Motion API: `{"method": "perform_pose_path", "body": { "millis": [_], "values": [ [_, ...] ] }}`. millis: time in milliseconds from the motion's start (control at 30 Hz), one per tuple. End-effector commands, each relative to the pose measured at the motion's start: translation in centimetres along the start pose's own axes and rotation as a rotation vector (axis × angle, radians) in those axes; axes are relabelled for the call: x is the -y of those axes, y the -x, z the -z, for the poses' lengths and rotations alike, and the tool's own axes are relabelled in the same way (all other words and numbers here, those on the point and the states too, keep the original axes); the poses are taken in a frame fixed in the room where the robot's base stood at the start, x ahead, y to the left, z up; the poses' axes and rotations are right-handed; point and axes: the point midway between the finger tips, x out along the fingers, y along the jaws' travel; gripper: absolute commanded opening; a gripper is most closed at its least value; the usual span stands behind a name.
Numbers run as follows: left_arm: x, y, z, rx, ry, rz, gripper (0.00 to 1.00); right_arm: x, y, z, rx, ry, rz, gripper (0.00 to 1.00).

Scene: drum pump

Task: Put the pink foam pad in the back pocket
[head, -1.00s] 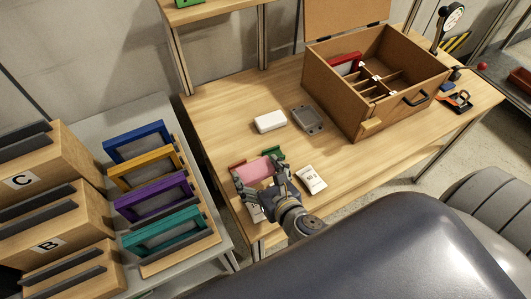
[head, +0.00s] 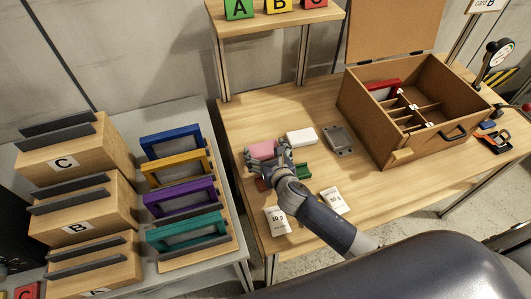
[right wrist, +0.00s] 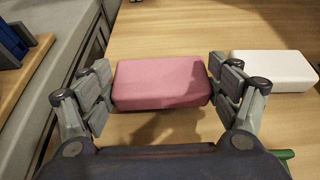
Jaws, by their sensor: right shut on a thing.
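The pink foam pad (head: 263,149) is clamped between the fingers of my right gripper (head: 268,159). In the right wrist view the pad (right wrist: 160,83) lies level across the jaws, a finger at each end, with a shadow on the table below; it seems slightly raised. The open wooden box (head: 372,120) stands at the table's right, lid up, with thin dividers forming several pockets (head: 415,117) and a red piece (head: 383,88) at its back. The pad is well left of the box. Which pocket is the back one is not clearly marked. My left gripper is out of view.
A white block (head: 300,136) and a grey plate (head: 342,139) lie between pad and box. A green piece (head: 303,171) and two white packets, one (head: 335,200) nearer the box, lie near the front. Coloured frames (head: 183,203) stand on the left table.

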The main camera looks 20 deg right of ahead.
Motion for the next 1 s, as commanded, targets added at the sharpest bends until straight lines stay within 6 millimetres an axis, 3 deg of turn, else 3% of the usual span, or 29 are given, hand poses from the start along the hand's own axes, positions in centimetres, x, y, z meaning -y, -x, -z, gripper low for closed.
{"method": "perform_pose_path", "body": {
  "millis": [100,467,500,567,1000],
  "values": [
    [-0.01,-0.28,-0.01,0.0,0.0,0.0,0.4,-0.05,-0.44,0.95,0.002,-0.001,0.0,0.7],
    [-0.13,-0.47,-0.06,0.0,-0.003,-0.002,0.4,0.02,-0.57,1.31,0.002,0.001,0.0,0.7],
    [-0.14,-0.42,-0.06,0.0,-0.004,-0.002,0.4,0.01,-0.56,1.27,0.002,0.001,0.0,0.87],
    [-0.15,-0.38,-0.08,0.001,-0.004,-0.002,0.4,0.02,-0.53,1.24,0.002,0.001,0.0,1.0],
    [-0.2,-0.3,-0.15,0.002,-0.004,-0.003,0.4,0.02,-0.47,1.09,0.002,0.001,0.0,1.0]
  ]
}}
